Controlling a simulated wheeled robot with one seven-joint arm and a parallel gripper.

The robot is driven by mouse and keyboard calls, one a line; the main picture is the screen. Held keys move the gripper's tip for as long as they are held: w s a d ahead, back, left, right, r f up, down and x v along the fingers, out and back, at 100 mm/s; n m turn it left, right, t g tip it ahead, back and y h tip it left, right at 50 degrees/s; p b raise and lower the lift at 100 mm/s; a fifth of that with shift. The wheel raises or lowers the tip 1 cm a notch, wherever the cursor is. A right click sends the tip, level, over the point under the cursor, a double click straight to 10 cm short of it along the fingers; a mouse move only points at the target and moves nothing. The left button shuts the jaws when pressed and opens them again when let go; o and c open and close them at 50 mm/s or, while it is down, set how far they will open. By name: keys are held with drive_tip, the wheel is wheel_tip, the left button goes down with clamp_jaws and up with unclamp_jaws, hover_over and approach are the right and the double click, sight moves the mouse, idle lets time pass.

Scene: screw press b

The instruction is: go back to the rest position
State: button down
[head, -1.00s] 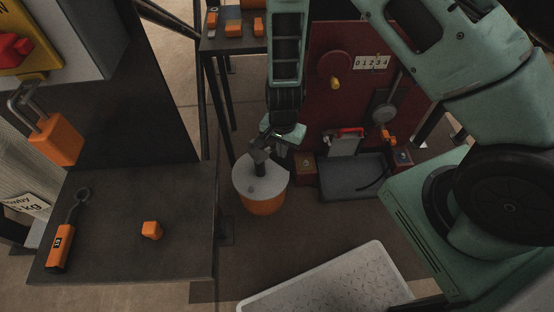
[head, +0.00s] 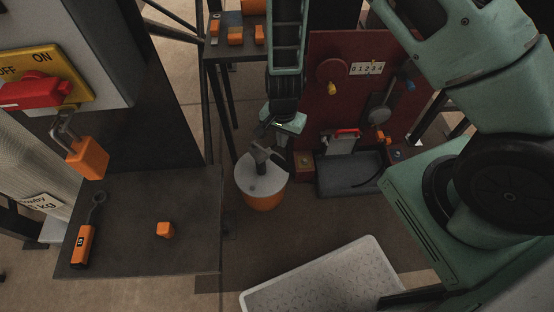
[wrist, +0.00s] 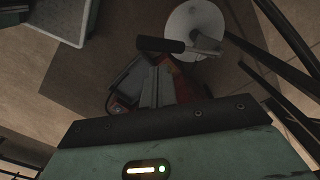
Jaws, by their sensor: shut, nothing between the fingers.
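My gripper (head: 284,127) hangs at the end of my teal arm in the middle of the head view, close to the orange drum with a white top (head: 262,186). In the wrist view the fingers (wrist: 154,78) are together with nothing between them. A hammer-like tool with a dark grip (head: 261,159) is at the drum's white top. It also shows in the wrist view (wrist: 162,46), apart from the fingers. The fingertips are hard to make out in the head view.
A pale platform (head: 315,283) lies in front. Floor shows between bench and platform.

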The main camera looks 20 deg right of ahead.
idle(0.3)
drive_tip(key=s+a+r+n+y+p, duration=0.1)
drive_tip(key=s+a+r+n+p, duration=0.15)
drive_tip(key=r, duration=0.55)
drive_tip(key=s+a+r+n+y+p, duration=0.1)
drive_tip(key=s+a+r+n+p, duration=0.2)
drive_tip(key=r, duration=0.5)
drive_tip(key=s+a+r+n+p, duration=0.15)
drive_tip(key=a+r, duration=0.25)
drive_tip(key=r, duration=0.4)
drive_tip(key=s+d+r+n+p, duration=0.1)
drive_tip(key=s+r+n+p, duration=0.1)
drive_tip(key=s+r+n, duration=0.3)
drive_tip(key=s+d+r+n+h+p, duration=0.1)
drive_tip(key=s+d+r+n+p, duration=0.1)
drive_tip(key=s+r+n, duration=0.3)
drive_tip(key=s+r, duration=0.3)
drive_tip(key=r, duration=0.4)
drive_tip(key=shift+d+r, duration=0.15)
drive_tip(key=shift+r, duration=0.1)
